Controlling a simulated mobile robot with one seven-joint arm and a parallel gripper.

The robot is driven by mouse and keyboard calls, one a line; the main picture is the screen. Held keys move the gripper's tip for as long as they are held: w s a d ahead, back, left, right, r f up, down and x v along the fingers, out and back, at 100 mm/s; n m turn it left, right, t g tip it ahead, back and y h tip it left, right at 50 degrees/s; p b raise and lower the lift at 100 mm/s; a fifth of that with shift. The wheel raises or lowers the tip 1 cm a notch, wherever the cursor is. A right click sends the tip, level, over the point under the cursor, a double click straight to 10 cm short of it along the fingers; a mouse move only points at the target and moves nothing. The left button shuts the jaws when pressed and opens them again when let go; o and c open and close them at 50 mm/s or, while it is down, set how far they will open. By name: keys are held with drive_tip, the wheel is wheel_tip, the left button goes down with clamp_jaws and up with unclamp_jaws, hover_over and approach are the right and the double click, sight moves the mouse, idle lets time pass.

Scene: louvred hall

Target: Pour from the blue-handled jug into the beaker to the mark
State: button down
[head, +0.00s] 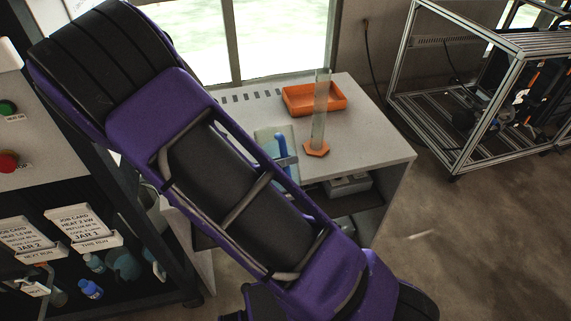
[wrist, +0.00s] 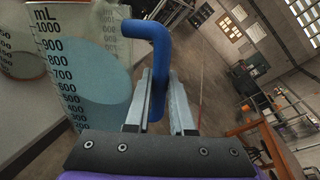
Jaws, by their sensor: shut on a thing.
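The jug (wrist: 85,25) is clear, with black mL marks up to 1000 and pale blue liquid (wrist: 100,85) inside. Its blue handle (wrist: 158,75) is between the two fingers of my gripper (wrist: 161,105), which is shut on it. In the head view the blue handle (head: 281,146) shows just past my purple arm, above or on the grey bench. Whether the jug touches the bench is unclear. Part of another pale vessel (wrist: 18,45) shows at the left edge of the wrist view; it may be the beaker. My arm hides much of the bench's left side.
A tall clear cylinder (head: 320,110) with an orange foot stands on the bench (head: 372,152), in front of an orange tray (head: 335,99). A shelf rack with job cards (head: 75,222) is at left. A metal frame (head: 450,130) stands right; open floor (head: 480,240) lies before it.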

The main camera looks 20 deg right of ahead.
sight(278, 135)
drive_tip(key=w+r+n+p, duration=0.1)
drive_tip(key=w+r+p, duration=0.1)
drive_tip(key=shift+w+r+g, duration=0.1)
drive_tip(key=shift+r+g, duration=0.2)
drive_tip(key=shift+r, duration=0.1)
drive_tip(key=shift+w+f+n+y, duration=0.1)
drive_tip(key=shift+w+n+y, duration=0.05)
drive_tip(key=shift+n+y, duration=0.15)
drive_tip(key=shift+w+r+n+p, duration=0.3)
drive_tip(key=shift+r+p, duration=0.3)
drive_tip(key=shift+p, duration=0.45)
drive_tip(key=shift+w+g, duration=0.1)
drive_tip(key=shift+g, duration=0.2)
drive_tip(key=shift+f, duration=0.1)
drive_tip(key=shift+w+r+n, duration=0.45)
drive_tip(key=shift+r+n, duration=0.05)
drive_tip(key=shift+r, duration=0.3)
